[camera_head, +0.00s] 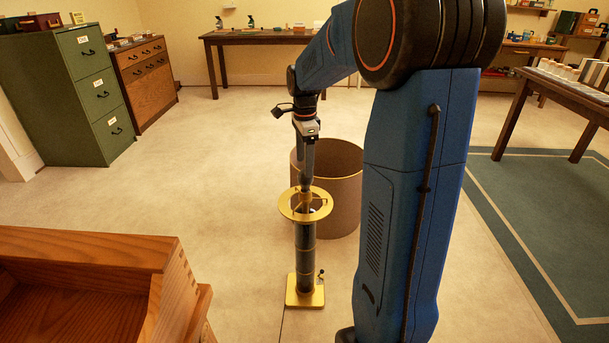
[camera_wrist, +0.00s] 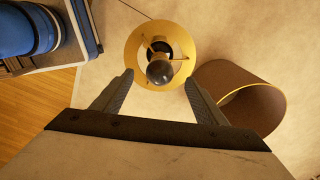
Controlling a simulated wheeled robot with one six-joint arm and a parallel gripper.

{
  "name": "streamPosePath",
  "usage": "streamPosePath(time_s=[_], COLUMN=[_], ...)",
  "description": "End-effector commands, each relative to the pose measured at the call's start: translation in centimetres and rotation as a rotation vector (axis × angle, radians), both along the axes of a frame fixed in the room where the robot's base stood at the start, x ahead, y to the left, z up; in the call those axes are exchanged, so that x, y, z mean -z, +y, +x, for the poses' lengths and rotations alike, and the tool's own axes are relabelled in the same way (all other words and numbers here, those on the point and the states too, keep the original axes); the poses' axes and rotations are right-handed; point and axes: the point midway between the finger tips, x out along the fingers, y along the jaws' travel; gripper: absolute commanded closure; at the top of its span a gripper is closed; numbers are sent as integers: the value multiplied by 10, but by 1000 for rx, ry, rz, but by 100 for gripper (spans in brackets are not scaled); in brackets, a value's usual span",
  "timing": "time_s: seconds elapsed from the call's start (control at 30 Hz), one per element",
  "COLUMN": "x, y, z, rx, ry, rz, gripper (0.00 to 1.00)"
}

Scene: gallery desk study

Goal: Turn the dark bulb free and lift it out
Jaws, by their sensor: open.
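The dark bulb (camera_wrist: 160,72) stands in the socket of a lamp, inside a gold ring (camera_wrist: 137,52) with thin spokes. In the head view the lamp stands upright on the floor, with a dark column (camera_head: 305,245) and a square gold base (camera_head: 305,292). Its gold ring (camera_head: 287,207) is at the top; I cannot make out the bulb there. My gripper (camera_wrist: 159,79) is open and empty, pointing down over the lamp. In the wrist view its fingertips lie left and right of the bulb with gaps on both sides. I cannot tell whether they reach its height.
A brown cylindrical shade (camera_head: 340,195), open at the top, stands on the floor just behind and right of the lamp. A wooden piece of furniture (camera_head: 90,245) is at the near left. A green cabinet (camera_head: 85,95) and tables stand farther off. Floor left of the lamp is clear.

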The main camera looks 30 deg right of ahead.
Motion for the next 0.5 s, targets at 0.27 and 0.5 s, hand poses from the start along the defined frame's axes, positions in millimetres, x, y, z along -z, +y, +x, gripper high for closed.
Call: streamPosePath(time_s=[0.27, 0.5], x=[40, 56], y=[0, 0], z=[0, 0], rx=[0, 0], ry=[2, 1], rz=[1, 0], gripper=[34, 34])
